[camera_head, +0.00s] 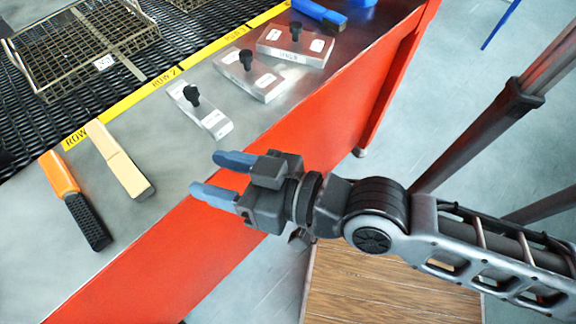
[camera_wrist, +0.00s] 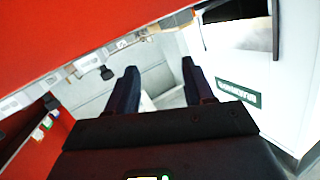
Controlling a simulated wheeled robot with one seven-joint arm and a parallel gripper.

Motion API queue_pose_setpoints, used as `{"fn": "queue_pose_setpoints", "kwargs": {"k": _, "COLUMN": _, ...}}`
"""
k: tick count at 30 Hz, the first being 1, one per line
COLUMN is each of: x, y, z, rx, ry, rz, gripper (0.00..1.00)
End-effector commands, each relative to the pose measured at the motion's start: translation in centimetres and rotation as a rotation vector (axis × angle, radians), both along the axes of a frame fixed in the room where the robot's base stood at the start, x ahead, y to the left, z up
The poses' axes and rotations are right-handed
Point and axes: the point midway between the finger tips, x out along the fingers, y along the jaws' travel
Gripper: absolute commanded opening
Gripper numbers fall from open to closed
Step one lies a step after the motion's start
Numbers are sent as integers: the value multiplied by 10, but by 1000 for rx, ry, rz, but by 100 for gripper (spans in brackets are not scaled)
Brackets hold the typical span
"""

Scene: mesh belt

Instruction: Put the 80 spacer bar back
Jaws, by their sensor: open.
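Three metal spacer bars with black knobs lie in a row on the steel ledge. They are a narrow one (camera_head: 215,122), a middle one (camera_head: 268,86) and a wide one (camera_head: 314,56). Their labels are too small for me to tell which is the 80. My gripper (camera_head: 209,173) is open and empty, and appears in front of the bench's red front edge, apart from the bars. In the wrist view my gripper's two fingers (camera_wrist: 160,82) stand apart with nothing between them.
A wire basket (camera_head: 62,72) sits on the black mesh belt (camera_head: 195,35) behind a yellow row strip (camera_head: 178,72). An orange-and-black tool (camera_head: 74,200) and a tan brush (camera_head: 120,162) lie left on the ledge. A blue-handled tool (camera_head: 318,12) lies at the far end. The red bench side (camera_head: 200,255) drops to the floor.

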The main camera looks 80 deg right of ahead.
Motion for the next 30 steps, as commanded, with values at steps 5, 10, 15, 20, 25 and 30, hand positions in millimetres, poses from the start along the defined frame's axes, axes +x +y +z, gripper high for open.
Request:
{"fn": "queue_pose_setpoints", "kwargs": {"k": 5, "x": -77, "y": -7, "z": -11, "rx": -92, "ry": 74, "rz": 57, "gripper": 52}}
{"fn": "queue_pose_setpoints", "kwargs": {"k": 10, "x": -119, "y": -18, "z": -6, "rx": -167, "ry": 99, "rz": 125, "gripper": 52}}
{"fn": "queue_pose_setpoints", "kwargs": {"k": 15, "x": -135, "y": -23, "z": -2, "rx": -199, "ry": 104, "rz": 160, "gripper": 52}}
{"fn": "queue_pose_setpoints", "kwargs": {"k": 20, "x": -135, "y": -23, "z": -2, "rx": -201, "ry": 104, "rz": 162, "gripper": 52}}
{"fn": "queue_pose_setpoints", "kwargs": {"k": 25, "x": -135, "y": -23, "z": -2, "rx": -200, "ry": 104, "rz": 161, "gripper": 52}}
{"fn": "queue_pose_setpoints", "kwargs": {"k": 30, "x": -135, "y": -23, "z": -2, "rx": -199, "ry": 104, "rz": 161, "gripper": 52}}
